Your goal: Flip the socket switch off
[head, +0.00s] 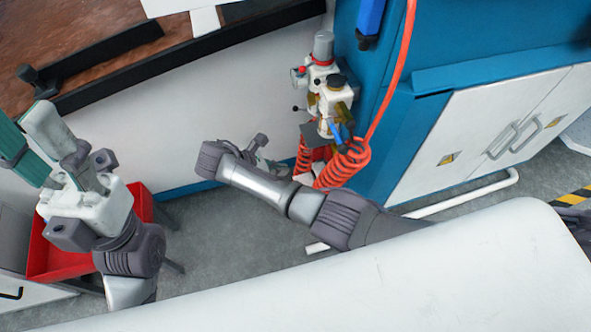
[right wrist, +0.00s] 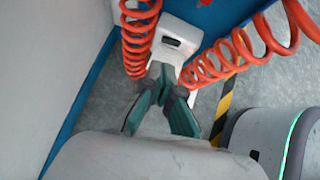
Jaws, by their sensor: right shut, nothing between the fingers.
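In the right wrist view a white box (right wrist: 182,28) with a dark recess, probably the socket, stands between coiled orange hoses. The fingers of my right gripper (right wrist: 165,75) are together and empty, at its lower end; I cannot tell whether they touch it. I cannot make out the switch or its position. In the head view my right gripper (head: 283,170) is small and partly hidden, just left of the hoses. My left gripper (head: 22,125) is at the left edge, its fingers apart and seemingly empty, with one tip cut off by the frame.
Orange coiled hoses (head: 343,163) hang below a valve unit (head: 325,85) beside the blue cabinet (head: 430,120). A red bin (head: 62,254) stands behind my left arm. A brown-topped bench (head: 75,40) is at upper left. Grey floor (head: 235,225) is clear between.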

